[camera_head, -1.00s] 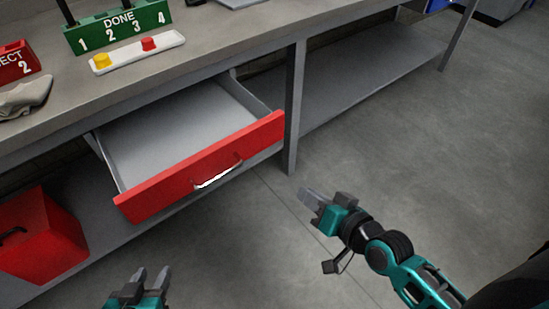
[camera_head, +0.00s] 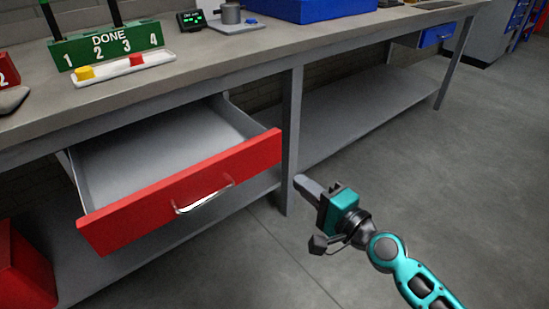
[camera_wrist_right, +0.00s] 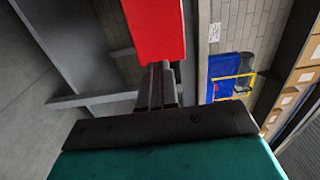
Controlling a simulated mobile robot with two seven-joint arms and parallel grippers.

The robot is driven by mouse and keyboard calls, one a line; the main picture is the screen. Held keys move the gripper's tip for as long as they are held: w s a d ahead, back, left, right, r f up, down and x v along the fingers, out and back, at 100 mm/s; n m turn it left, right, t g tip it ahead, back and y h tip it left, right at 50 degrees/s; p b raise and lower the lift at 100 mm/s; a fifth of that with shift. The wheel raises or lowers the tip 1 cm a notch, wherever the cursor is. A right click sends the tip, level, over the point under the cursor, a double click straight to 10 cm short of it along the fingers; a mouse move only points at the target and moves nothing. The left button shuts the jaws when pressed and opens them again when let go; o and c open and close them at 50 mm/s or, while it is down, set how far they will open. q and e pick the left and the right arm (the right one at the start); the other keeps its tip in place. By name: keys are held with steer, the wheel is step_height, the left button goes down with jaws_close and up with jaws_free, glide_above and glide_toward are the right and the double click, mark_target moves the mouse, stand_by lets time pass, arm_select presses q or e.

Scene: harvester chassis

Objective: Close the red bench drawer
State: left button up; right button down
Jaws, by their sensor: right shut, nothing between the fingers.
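The red bench drawer (camera_head: 190,190) hangs open under the bench, its empty grey tray (camera_head: 160,145) showing. Its silver handle (camera_head: 203,198) is on the middle of the red front. My right gripper (camera_head: 304,185) is shut and empty. In the head view it is right of the drawer front's right end, near the bench leg. In the right wrist view the shut fingers (camera_wrist_right: 159,85) point at the end of a red panel (camera_wrist_right: 156,28), which looks like the drawer front. I cannot tell whether they touch it. My left gripper is out of view.
The bench top (camera_head: 200,70) holds a green DONE rack (camera_head: 110,45), a white tray (camera_head: 130,66) with small blocks and a blue box (camera_head: 315,8). A bench leg (camera_head: 291,140) stands close behind my right gripper. A red box (camera_head: 22,270) is at lower left. Floor at right is clear.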

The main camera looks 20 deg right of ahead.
mark_target(265, 155)
steer(key=p+x, duration=0.1)
steer(key=x, duration=0.7)
steer(key=shift+w+a, duration=0.2)
steer(key=shift+w, duration=0.15)
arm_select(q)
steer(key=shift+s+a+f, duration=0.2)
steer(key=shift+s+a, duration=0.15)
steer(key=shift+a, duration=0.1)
arm_select(e)
steer(key=shift+w+a, duration=0.2)
steer(key=shift+w, duration=0.3)
